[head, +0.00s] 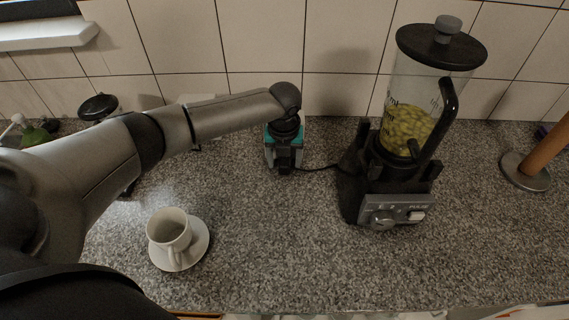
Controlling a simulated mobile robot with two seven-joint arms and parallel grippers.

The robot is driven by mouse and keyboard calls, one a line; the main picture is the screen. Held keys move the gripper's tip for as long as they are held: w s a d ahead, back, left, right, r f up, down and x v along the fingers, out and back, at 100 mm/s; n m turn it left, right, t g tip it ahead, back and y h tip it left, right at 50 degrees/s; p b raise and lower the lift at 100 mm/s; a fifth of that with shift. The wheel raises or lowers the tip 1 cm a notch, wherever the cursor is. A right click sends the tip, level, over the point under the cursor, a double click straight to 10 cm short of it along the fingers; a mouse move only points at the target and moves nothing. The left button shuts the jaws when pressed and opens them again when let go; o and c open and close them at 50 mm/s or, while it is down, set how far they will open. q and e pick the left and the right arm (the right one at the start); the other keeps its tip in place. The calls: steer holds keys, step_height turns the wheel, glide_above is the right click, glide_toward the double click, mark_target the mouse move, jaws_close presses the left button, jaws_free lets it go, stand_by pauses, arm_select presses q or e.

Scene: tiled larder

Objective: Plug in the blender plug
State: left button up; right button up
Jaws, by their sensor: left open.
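The blender (385,170) stands upright on the counter right of centre, with a black base, a clear jug holding green pieces and a black lid. Its dark cord (320,168) runs left along the counter to my left gripper (285,168). The gripper points down, low over the counter by the wall, and is open. The plug cannot be made out; the gripper hides the cord's end. My right gripper is out of view.
A white cup (170,229) stands on a saucer (200,244) at the front left. A wooden post on a round metal base (525,172) is at the right. A black-lidded item (98,106) is partly behind my arm. The counter's front middle is clear.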

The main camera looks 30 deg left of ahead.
mark_target(285, 161)
arm_select(q)
jaws_close()
stand_by(0.5)
steer(key=shift+r, duration=0.1)
steer(key=shift+s+d+r, duration=0.1)
steer(key=shift+s+r, duration=0.05)
steer(key=shift+r, duration=0.2)
step_height(285, 161, up, 6)
steer(key=shift+r+p, duration=0.1)
steer(key=shift+p, duration=0.35)
steer(key=s+d, duration=0.4)
steer(key=s, duration=0.5)
steer(key=s+d+p, duration=0.1)
steer(key=s+d, duration=0.3)
steer(key=s, duration=0.4)
steer(key=shift+s+d, duration=0.3)
steer(key=shift+s, duration=0.1)
